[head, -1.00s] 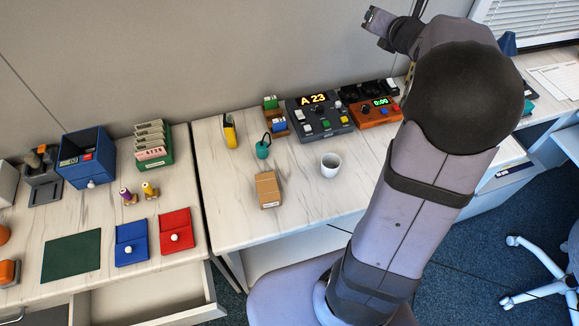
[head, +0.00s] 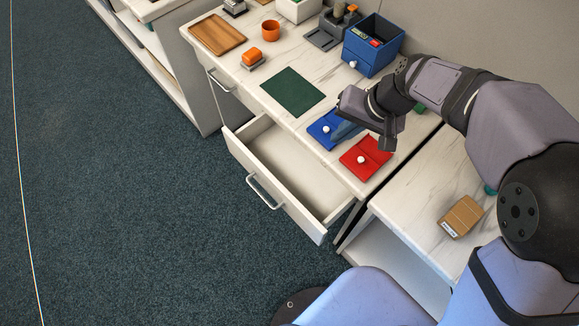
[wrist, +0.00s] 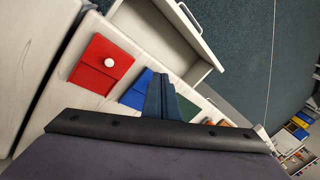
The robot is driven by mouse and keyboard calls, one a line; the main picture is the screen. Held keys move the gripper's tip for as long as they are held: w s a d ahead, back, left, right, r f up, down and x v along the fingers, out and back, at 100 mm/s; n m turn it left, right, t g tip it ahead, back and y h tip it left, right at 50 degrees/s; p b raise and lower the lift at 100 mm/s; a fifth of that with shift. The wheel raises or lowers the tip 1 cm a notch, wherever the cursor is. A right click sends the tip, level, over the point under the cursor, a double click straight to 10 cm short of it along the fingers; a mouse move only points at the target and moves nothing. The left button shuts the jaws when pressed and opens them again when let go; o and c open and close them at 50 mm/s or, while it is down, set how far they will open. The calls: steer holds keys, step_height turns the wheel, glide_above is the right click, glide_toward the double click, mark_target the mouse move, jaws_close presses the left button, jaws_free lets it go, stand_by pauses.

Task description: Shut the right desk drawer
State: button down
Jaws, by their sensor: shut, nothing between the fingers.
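The right desk drawer (head: 238,150) is pulled well out from under the left desk in the head view. It looks empty, and its front carries a pale bar handle (head: 264,191). The drawer also shows at the top of the wrist view (wrist: 143,22), with its handle (wrist: 189,17) at the far side. My gripper (head: 345,130) is above the desk top, over the blue pouch and behind the drawer, apart from it. Its blue fingers (wrist: 168,97) are together and empty in the wrist view.
A blue pouch (head: 318,133) and a red pouch (head: 372,151) lie near the desk's front edge, beside a green mat (head: 293,92). A blue box (head: 373,30) stands behind. The carpet (head: 120,200) in front of the drawer is clear.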

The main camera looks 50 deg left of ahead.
steer(key=s+a+f+n+t+h+b, duration=0.2)
steer(key=s+f+n+t, duration=0.15)
steer(key=s+n, duration=1)
steer(key=s+a+f+n+t+h+b, duration=0.15)
steer(key=s+f+n, duration=0.25)
steer(key=s+n, duration=0.95)
steer(key=shift+w+f+n+t+h+p, duration=0.2)
steer(key=shift+w+f+n, duration=0.35)
steer(key=shift+w+f, duration=1.9)
steer(key=shift+w+f+n+t+h+p, duration=0.1)
steer(key=shift+w+f+n+p, duration=0.35)
steer(key=shift+w+f, duration=2)
steer(key=shift+w+r, duration=0.1)
steer(key=shift+r, duration=0.05)
